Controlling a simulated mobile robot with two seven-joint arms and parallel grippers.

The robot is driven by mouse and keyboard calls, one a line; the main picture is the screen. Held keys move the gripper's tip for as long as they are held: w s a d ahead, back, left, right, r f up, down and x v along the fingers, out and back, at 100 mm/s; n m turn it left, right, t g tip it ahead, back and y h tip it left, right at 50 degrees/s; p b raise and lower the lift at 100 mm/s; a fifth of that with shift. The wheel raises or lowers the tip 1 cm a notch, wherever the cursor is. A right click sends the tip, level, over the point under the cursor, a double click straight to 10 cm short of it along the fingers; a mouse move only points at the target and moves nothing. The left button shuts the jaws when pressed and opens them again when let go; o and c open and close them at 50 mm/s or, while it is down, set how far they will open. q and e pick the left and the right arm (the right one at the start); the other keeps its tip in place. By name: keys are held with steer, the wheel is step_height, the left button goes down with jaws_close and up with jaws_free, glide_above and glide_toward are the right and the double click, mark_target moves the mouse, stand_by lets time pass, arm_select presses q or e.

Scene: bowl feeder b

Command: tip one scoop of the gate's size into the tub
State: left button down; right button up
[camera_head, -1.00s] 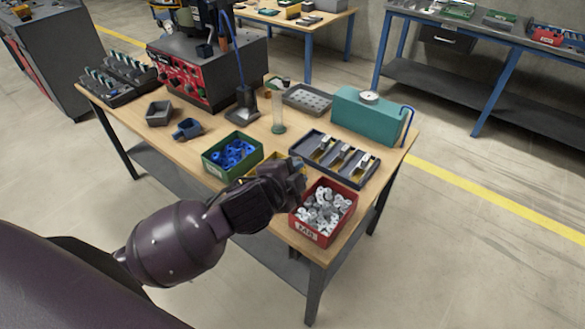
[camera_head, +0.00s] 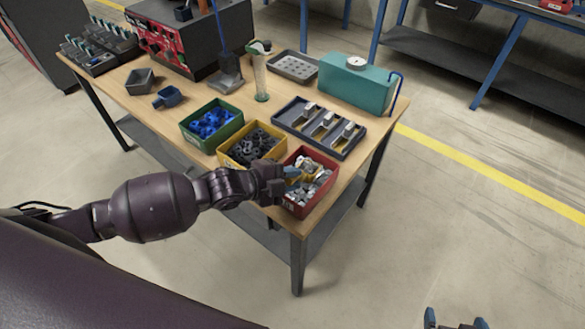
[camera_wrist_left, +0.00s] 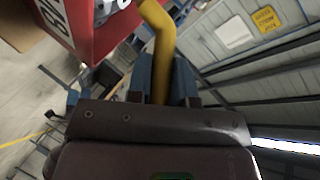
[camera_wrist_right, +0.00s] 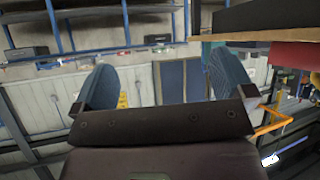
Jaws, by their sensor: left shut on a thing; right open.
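My left gripper (camera_head: 288,172) is over the near-left side of the red bin (camera_head: 298,211), which holds pale grey metal parts (camera_head: 312,192). It is shut on a yellow scoop (camera_head: 307,172); in the left wrist view its bent yellow handle (camera_wrist_left: 163,50) rises between the fingers. The scoop's head is over or among the grey parts; its contents cannot be told. My right gripper (camera_head: 456,323) is open and empty at the bottom right, away from the table. A small grey open tub (camera_head: 140,85) stands at the back left of the table. No gate can be made out.
A yellow bin (camera_head: 237,161) of black parts and a green bin (camera_head: 196,141) of blue parts stand left of the red bin.

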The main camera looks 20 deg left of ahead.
arm_select(q)
steer(key=shift+a+f, duration=0.1)
steer(key=shift+f, duration=0.2)
steer(key=shift+r, duration=0.1)
steer(key=shift+r+p, duration=0.4)
steer(key=shift+r, duration=0.3)
steer(key=shift+r+p, duration=1.1)
steer(key=shift+r, duration=0.9)
steer(key=shift+s+r+p, duration=0.2)
steer(key=shift+r+p, duration=0.35)
steer(key=shift+r, duration=0.35)
steer(key=shift+s+a+r+m+t+h+p, duration=0.1)
steer(key=shift+s+r+m+t+h+p, duration=0.15)
steer(key=shift+r, duration=0.35)
steer(key=shift+s+r+m+t+h+p, duration=0.15)
steer(key=shift+r+t+p, duration=0.2)
steer(key=shift+r, duration=0.25)
arm_select(e)
step_height(320, 180, up, 6)
steer(key=shift+d+f, duration=0.15)
steer(key=shift+f, duration=0.05)
arm_select(q)
steer(key=shift+w, duration=0.1)
arm_select(e)
steer(key=shift+w, duration=0.1)
steer(key=shift+w+r, duration=0.2)
steer(key=shift+w, duration=0.1)
